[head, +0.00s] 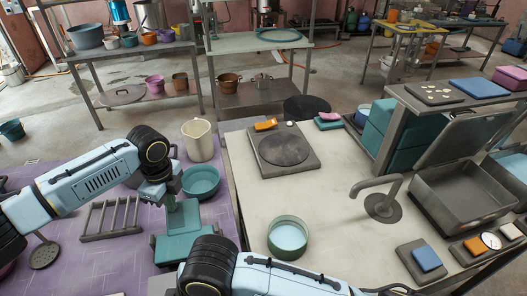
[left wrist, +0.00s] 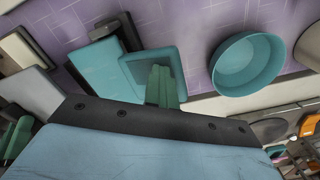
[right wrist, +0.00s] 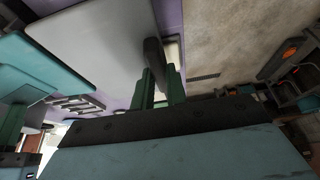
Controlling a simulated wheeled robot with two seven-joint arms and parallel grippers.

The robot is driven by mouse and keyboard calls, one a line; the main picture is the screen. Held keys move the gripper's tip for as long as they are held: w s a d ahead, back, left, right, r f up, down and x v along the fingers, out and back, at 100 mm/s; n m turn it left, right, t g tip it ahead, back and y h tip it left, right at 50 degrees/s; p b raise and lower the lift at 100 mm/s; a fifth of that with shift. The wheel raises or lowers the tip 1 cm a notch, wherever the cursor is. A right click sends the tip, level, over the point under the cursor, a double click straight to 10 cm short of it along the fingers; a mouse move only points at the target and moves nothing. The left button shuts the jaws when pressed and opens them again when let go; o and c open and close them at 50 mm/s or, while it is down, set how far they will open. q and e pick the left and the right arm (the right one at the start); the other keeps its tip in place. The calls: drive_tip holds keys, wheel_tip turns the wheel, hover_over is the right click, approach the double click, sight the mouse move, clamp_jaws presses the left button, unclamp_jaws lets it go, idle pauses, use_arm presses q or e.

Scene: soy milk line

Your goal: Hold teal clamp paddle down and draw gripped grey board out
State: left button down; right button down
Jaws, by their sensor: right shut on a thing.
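The teal clamp (head: 183,247) stands on the purple table top at its right side, below my left gripper (head: 166,199). In the left wrist view the teal clamp paddle (left wrist: 138,72) lies under the left gripper's green fingertips (left wrist: 163,86), which look closed together and at or very near it; contact is not certain. My right gripper (right wrist: 162,88) is shut on the dark edge of the grey board (right wrist: 95,35), beside the teal clamp (right wrist: 40,78). The board also shows in the left wrist view (left wrist: 30,92). In the head view my right arm hides that gripper and the board.
A teal bowl (head: 201,181) stands just behind the clamp and a cream jug (head: 198,140) behind that. A metal rack (head: 111,218) lies to the left. The pale table at right holds a teal dish (head: 288,237) and a hot plate (head: 283,149).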

use_arm(q)
drive_tip(key=shift+w+r, duration=0.15)
drive_tip(key=shift+r, duration=3.25)
drive_tip(key=shift+r, duration=0.15)
wheel_tip(320, 180, up, 12)
